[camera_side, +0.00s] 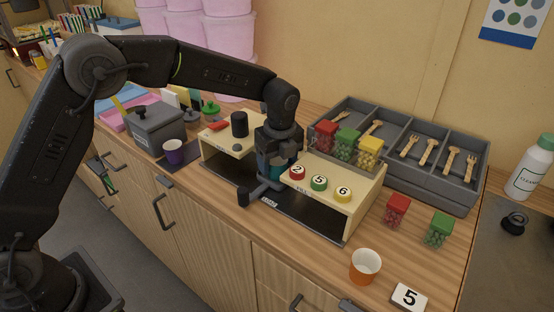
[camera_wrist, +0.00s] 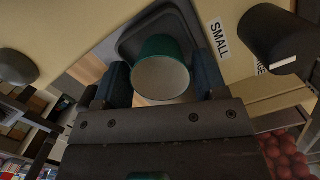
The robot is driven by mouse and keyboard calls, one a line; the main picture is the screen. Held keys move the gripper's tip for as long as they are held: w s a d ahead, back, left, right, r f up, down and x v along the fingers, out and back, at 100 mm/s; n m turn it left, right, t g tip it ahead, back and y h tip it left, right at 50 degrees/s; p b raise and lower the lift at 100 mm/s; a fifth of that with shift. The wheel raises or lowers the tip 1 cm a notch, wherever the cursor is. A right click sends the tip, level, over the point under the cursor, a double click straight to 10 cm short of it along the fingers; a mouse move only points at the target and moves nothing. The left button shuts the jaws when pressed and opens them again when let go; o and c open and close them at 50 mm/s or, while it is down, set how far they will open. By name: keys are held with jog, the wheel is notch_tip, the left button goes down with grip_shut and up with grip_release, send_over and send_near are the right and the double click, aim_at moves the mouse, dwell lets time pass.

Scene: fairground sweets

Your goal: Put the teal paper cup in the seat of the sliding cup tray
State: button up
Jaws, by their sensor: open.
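The teal paper cup (camera_wrist: 163,62) sits between my fingers in the wrist view, its pale round face toward the camera. In the side view a little teal of it (camera_side: 272,172) shows below my gripper (camera_side: 276,170). My gripper is open, one finger on each side of the cup; contact is hard to judge. The grey sliding cup tray (camera_wrist: 130,45) with its rounded recess surrounds the cup in the wrist view. In the side view the tray (camera_side: 268,190) is low between two cream stands. The cup appears to be within the tray's seat; its base is hidden.
A cream stand (camera_side: 358,212) with numbered red, green and yellow buttons is close on the right. Another stand (camera_side: 218,156) with a black knob is on the left. A purple cup (camera_side: 174,152) and an orange cup (camera_side: 364,266) stand apart. Sweet boxes (camera_side: 396,210) are at right.

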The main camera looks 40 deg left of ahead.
aim_at(280, 163)
notch_tip(280, 163, up, 12)
jog(key=d, duration=0.1)
jog(key=shift+s+d+r, duration=0.15)
jog(key=shift+s+r, duration=0.05)
jog(key=shift+s, duration=0.1)
jog(key=s+a+r+n+t+h, duration=0.1)
jog(key=s+a+r+n+t, duration=0.2)
jog(key=s+n, duration=0.55)
jog(key=s+a+r+n, duration=0.3)
jog(key=s+a+n, duration=0.25)
jog(key=s, duration=0.65)
jog(key=s+f+n+t, duration=0.2)
jog(key=s+f+n, duration=0.3)
jog(key=s+n, duration=0.3)
jog(key=shift+s+a, duration=0.2)
jog(key=shift+s, duration=0.35)
